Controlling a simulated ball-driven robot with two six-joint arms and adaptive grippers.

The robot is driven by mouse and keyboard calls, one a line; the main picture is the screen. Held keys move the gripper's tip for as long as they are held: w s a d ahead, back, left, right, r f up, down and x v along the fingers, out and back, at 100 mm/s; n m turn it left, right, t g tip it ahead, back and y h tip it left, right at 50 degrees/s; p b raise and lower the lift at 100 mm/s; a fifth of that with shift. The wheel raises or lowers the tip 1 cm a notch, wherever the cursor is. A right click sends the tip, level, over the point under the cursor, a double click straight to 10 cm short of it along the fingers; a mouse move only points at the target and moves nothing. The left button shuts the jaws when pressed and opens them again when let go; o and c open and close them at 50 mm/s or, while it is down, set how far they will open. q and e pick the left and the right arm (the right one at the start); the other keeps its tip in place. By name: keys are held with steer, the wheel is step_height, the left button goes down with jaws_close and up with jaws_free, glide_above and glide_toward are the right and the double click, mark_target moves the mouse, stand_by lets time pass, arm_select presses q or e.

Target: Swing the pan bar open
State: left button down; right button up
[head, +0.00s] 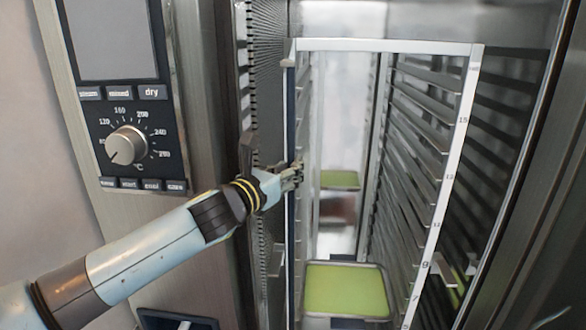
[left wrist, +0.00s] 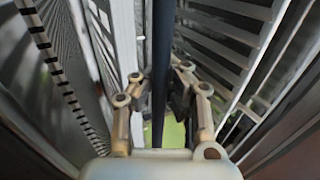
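The pan bar (head: 290,110) is a slim dark upright bar along the left front post of the tray rack (head: 380,47). It also shows in the left wrist view as a dark vertical bar (left wrist: 163,60). My left gripper (head: 297,172) reaches it from the left at about mid-height. In the left wrist view its two fingers (left wrist: 159,88) stand apart, one on each side of the bar. A gap shows between the left finger and the bar; contact on the right side is unclear. My right gripper is in neither view.
The rack stands inside a steel oven cabinet with narrow side walls. A green-filled tray (head: 345,290) sits low in the rack, with another green tray (head: 340,180) farther back. A control panel with a knob (head: 127,146) is on the left.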

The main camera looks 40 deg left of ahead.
arm_select(q)
steer(key=shift+s+f, duration=0.1)
steer(key=shift+f, duration=0.1)
steer(key=c, duration=1.9)
jaws_free()
steer(key=o, duration=0.6)
steer(key=shift+d+r, duration=0.15)
steer(key=shift+r, duration=0.05)
steer(key=s, duration=1.2)
steer(key=shift+d, duration=0.2)
steer(key=shift+f, duration=0.1)
